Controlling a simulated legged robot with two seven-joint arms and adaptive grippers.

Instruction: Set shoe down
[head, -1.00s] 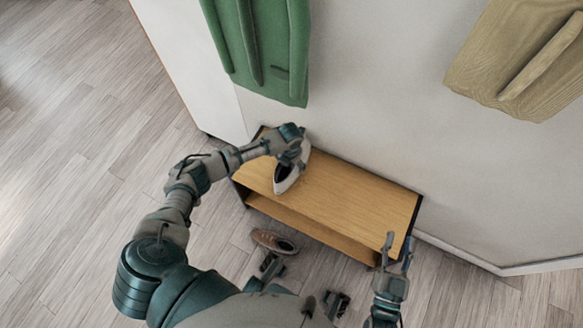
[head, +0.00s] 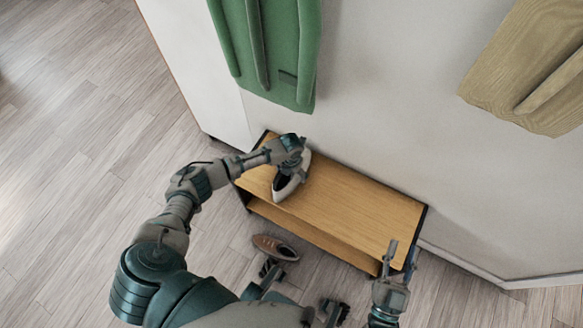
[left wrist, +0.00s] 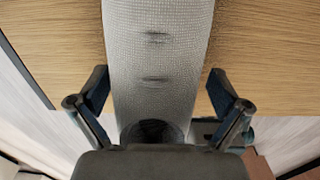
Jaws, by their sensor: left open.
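A light grey-white shoe (head: 281,190) rests on the wooden top of a low shoe bench (head: 345,205), near its left end. My left gripper (head: 293,165) is just over the shoe and hides part of it. In the left wrist view the woven shoe upper (left wrist: 158,50) lies between the two spread fingers (left wrist: 160,88), with a gap visible on each side. My right gripper (head: 400,256) is at the bench's front right corner, its fingers apart and empty. Whether it touches the bench cannot be told.
A brown shoe (head: 275,247) lies on the wood floor in front of the bench. A lower shelf (head: 300,232) shows under the top. A green coat (head: 275,45) and a tan coat (head: 520,70) hang on the wall behind. The bench top's middle and right are clear.

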